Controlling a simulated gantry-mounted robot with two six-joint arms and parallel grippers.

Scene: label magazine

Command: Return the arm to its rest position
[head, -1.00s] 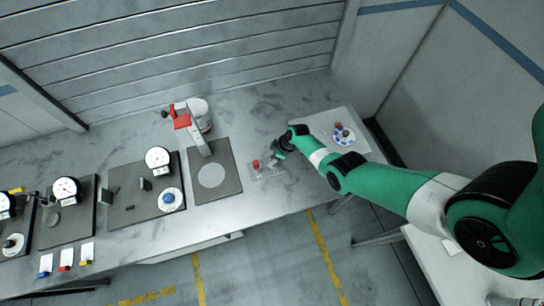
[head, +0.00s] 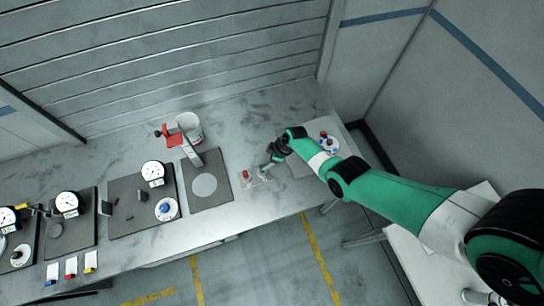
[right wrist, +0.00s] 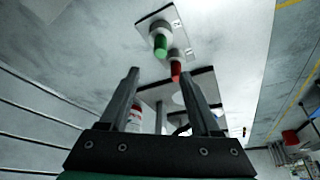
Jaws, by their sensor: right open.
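My right gripper (head: 266,166) hangs over the table beside a small red-topped piece (head: 246,174) on a pale plate. The right wrist view shows its two fingers (right wrist: 170,95) spread apart with nothing held between them. Beyond the fingertips in that view are a green-capped post (right wrist: 160,45) on a plate and a red post (right wrist: 176,70) just below it. My green and white right arm reaches in from the right in the head view. My left gripper does not show.
A red and white device (head: 186,130) stands behind a dark mat (head: 222,190) with a pale disc. Dial gauges (head: 153,172) on dark boards line the table's left. A pale board (head: 300,165) with small blue and red items lies beyond my arm. The back wall borders the table.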

